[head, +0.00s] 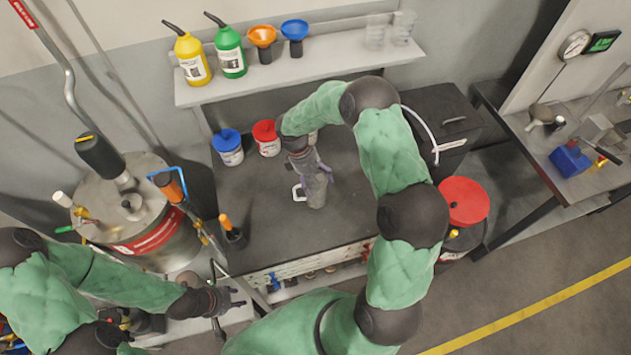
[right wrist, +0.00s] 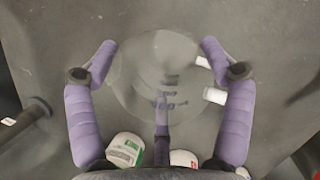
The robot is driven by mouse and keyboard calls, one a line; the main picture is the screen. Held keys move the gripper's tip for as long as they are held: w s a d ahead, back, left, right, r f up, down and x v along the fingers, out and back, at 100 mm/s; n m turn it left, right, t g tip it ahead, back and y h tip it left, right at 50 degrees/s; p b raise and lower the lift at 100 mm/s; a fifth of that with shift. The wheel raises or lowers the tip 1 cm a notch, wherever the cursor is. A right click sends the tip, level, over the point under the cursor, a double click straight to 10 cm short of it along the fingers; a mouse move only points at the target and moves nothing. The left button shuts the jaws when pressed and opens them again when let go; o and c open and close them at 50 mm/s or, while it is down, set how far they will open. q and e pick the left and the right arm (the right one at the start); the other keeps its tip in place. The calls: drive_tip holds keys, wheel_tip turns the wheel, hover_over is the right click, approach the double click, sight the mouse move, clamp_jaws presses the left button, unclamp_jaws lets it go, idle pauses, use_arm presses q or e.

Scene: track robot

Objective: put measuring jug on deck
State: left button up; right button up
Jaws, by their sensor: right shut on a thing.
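The measuring jug (head: 317,195) is clear and greyish, with a white handle at its left in the head view. My right gripper (head: 318,174) is shut around it from above, over the dark worktop (head: 350,225). In the right wrist view the jug (right wrist: 150,70) is a see-through round shape between the purple fingers of the gripper (right wrist: 160,62). Its white handle shows beside the right finger. Whether its base touches the worktop I cannot tell. My left gripper (head: 236,297) is open and empty, by the worktop's front left corner.
A blue-lidded tub (head: 228,148) and a red-lidded tub (head: 267,140) stand at the worktop's back. Bottles, funnels and clear vessels stand on the shelf (head: 330,58). A steel tank (head: 140,215) is at left, a black case (head: 445,120) at right. The worktop's front is clear.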

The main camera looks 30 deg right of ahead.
drive_tip(key=shift+f, duration=0.45)
drive_tip(key=shift+f, duration=0.1)
drive_tip(key=o, duration=1.4)
